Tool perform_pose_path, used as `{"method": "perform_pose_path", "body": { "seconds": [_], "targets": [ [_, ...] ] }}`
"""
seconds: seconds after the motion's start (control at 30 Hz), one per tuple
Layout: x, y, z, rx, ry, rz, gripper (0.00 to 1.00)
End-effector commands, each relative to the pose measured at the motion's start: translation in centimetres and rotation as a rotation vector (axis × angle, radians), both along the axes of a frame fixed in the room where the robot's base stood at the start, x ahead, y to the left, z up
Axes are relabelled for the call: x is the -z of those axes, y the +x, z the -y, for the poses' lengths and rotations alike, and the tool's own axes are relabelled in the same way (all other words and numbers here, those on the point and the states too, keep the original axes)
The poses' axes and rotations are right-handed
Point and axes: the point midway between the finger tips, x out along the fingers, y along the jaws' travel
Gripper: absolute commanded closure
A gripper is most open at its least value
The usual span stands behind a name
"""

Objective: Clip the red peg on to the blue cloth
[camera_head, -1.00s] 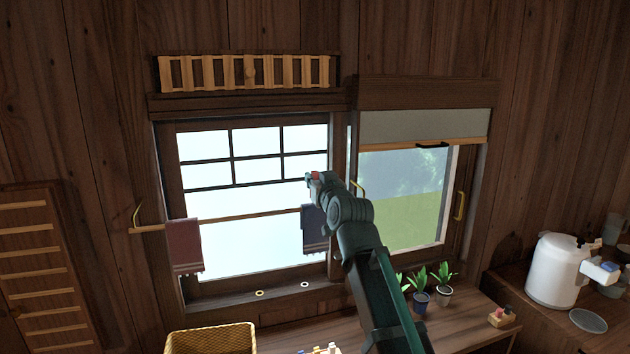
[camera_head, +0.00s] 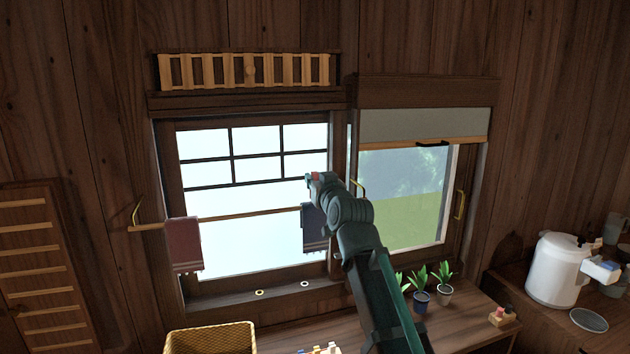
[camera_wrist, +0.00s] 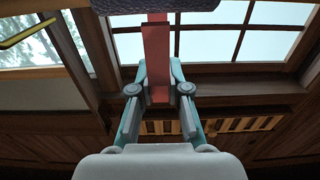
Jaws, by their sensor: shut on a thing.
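The red peg (camera_wrist: 156,50) is held between the two fingers of my gripper (camera_wrist: 158,72) in the wrist view. A little of its red shows at the gripper tip (camera_head: 314,178) in the head view. The dark blue cloth (camera_head: 313,232) hangs over the right end of a wooden rod, partly hidden by my arm. It also shows at the top edge of the wrist view (camera_wrist: 200,5). The peg's far end reaches to the cloth's edge there; I cannot tell whether its jaws are around the cloth.
A reddish-brown cloth (camera_head: 185,245) hangs at the rod's left end. The rod (camera_head: 245,215) crosses in front of the window. Below are a woven basket (camera_head: 210,339), potted plants (camera_head: 422,299) and a wooden counter (camera_head: 465,322).

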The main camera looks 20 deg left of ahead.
Motion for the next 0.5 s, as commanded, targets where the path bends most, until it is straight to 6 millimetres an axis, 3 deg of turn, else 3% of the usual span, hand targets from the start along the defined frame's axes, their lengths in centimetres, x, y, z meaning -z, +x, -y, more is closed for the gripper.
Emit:
{"method": "perform_pose_path", "body": {
  "seconds": [0.5],
  "targets": [
    [1.03,-0.01,0.01,0.000,0.000,0.000,1.00]
  ]
}}
